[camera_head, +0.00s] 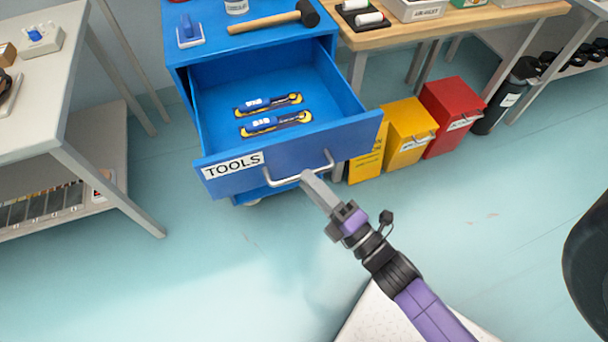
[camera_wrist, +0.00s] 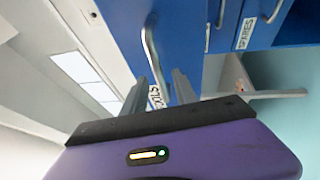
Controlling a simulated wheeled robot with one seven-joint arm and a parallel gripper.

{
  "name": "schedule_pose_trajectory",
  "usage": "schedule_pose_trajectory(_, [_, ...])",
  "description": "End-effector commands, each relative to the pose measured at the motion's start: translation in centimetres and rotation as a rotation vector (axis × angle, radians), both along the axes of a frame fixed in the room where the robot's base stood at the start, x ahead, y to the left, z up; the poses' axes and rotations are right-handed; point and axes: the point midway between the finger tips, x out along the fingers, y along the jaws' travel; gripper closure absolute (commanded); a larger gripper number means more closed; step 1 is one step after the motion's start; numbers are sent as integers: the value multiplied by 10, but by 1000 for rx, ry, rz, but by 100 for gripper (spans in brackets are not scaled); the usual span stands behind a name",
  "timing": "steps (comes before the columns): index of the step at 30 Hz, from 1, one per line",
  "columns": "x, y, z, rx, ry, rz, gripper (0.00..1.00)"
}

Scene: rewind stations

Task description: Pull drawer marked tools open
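The blue drawer (camera_head: 228,181) marked TOOLS is pulled well out of its blue cabinet (camera_head: 182,60). Two blue and yellow tools (camera_head: 268,104) lie inside it. Its silver handle (camera_head: 290,183) is on the front, right of the label. The handle (camera_wrist: 149,42) and part of the label also show in the wrist view. My gripper (camera_head: 308,176) is at the handle's right part, fingertips overlapping it. In the wrist view, my gripper (camera_wrist: 159,78) has its fingers apart, with the handle seen between them. Whether they touch it cannot be told.
A hammer (camera_head: 270,18) lies on the cabinet top. Yellow (camera_head: 406,130) and red (camera_head: 452,112) bins stand on the floor to the right. A grey table (camera_head: 35,110) is at left. The floor in front of the drawer is clear at left.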

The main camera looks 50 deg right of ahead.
Motion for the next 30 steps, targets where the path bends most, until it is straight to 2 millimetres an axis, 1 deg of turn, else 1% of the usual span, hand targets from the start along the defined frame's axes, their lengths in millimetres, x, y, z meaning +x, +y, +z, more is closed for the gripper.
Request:
schedule_pose_trajectory(1, [-10,1,-5,1,5,-2,66])
schedule_pose_trajectory(4, [-25,4,-7,1,5,-2,66])
schedule_pose_trajectory(7, [-37,7,-9,0,4,-2,66])
schedule_pose_trajectory(10, [-45,8,-9,0,2,-1,66])
schedule_pose_trajectory(14, [-48,9,-9,-1,1,-1,66])
schedule_pose_trajectory(30, [-48,9,-9,1,1,-1,66])
